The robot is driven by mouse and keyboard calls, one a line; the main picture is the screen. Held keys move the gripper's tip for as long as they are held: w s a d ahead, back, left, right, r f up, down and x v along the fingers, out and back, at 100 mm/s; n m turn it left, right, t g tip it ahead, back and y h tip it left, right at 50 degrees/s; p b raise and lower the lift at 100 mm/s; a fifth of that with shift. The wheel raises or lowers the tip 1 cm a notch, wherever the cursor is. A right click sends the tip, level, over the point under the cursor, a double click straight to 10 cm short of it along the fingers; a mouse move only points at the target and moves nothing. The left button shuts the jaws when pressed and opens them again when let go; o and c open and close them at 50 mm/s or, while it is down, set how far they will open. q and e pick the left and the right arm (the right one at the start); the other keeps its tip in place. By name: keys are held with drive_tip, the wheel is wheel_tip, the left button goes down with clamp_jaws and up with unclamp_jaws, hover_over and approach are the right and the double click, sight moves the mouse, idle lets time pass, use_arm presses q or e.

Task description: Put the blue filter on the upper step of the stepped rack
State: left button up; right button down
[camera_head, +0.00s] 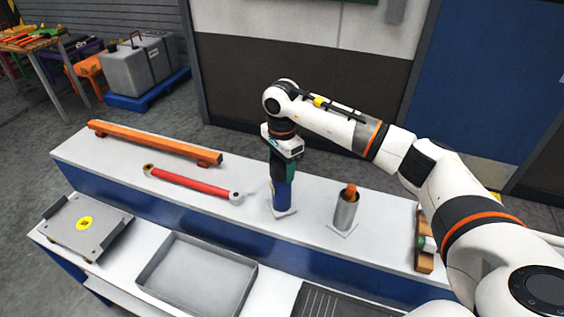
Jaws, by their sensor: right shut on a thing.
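The blue filter (282,195) is an upright blue cylinder on the upper level of the white bench, over a small pale square marker (290,212). My right gripper (283,175) comes down on it from above and is shut on its upper part. Whether the filter's base touches the surface I cannot tell. A wooden piece (424,262) with a green and white item stands at the right of the upper level, partly hidden by my right arm; whether it is the stepped rack I cannot tell. My left gripper is not in view.
A metal cup (345,214) with an orange-brown item stands right of the filter. A red bar (190,184) and an orange beam (150,144) lie to the left. The lower level holds a grey tray (150,283), a grey plate (108,238) and a dark ribbed panel (335,303).

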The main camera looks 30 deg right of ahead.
drive_tip(key=shift+f, duration=0.25)
drive_tip(key=c, duration=0.5)
unclamp_jaws()
drive_tip(key=shift+r, duration=0.2)
wheel_tip(320, 180, up, 11)
drive_tip(key=b, duration=0.4)
drive_tip(key=shift+b, duration=0.3)
drive_tip(key=shift+r, duration=0.45)
